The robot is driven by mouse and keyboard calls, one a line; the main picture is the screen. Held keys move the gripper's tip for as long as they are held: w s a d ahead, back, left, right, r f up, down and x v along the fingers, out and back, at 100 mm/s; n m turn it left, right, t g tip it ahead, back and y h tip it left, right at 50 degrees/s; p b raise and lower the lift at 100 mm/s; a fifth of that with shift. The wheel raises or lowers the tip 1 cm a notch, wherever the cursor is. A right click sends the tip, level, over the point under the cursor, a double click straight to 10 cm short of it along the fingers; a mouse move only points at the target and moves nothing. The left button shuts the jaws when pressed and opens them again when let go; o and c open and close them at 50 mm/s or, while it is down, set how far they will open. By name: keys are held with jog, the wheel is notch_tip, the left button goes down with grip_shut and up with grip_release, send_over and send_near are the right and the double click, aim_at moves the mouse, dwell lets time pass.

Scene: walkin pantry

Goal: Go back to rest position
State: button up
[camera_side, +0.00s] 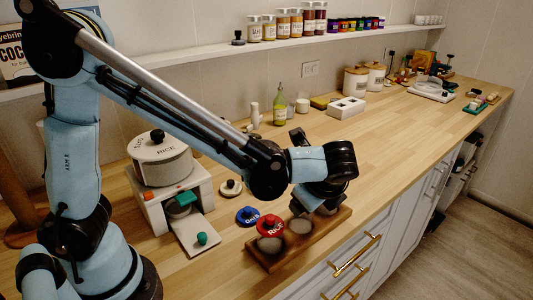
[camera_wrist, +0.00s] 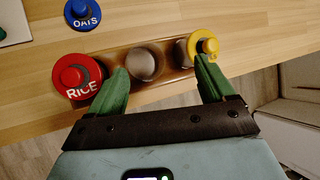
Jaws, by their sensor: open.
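My gripper (camera_side: 318,208) hangs low over the wooden rack (camera_side: 325,233) near the counter's front edge. The rack also shows there (camera_wrist: 112,54). In the side view my gripper hides the yellow lid.
A blue OATS lid (camera_side: 247,215) lies on the counter behind the rack. A white dispenser (camera_side: 172,207) with a RICE canister (camera_side: 160,160) stands at left. A green bottle (camera_side: 280,104) and a white box (camera_side: 346,108) stand farther back. The counter right of my gripper is clear.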

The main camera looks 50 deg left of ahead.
jog(key=s+a+r+n+t+h, duration=0.2)
jog(key=s+a+r+n+h, duration=0.2)
jog(key=s+a+n, duration=0.5)
jog(key=a+n+h, duration=0.1)
jog(key=n+h, duration=0.1)
jog(key=n, duration=0.6)
jog(key=shift+s+n+t, duration=0.3)
jog(key=shift+t, duration=0.1)
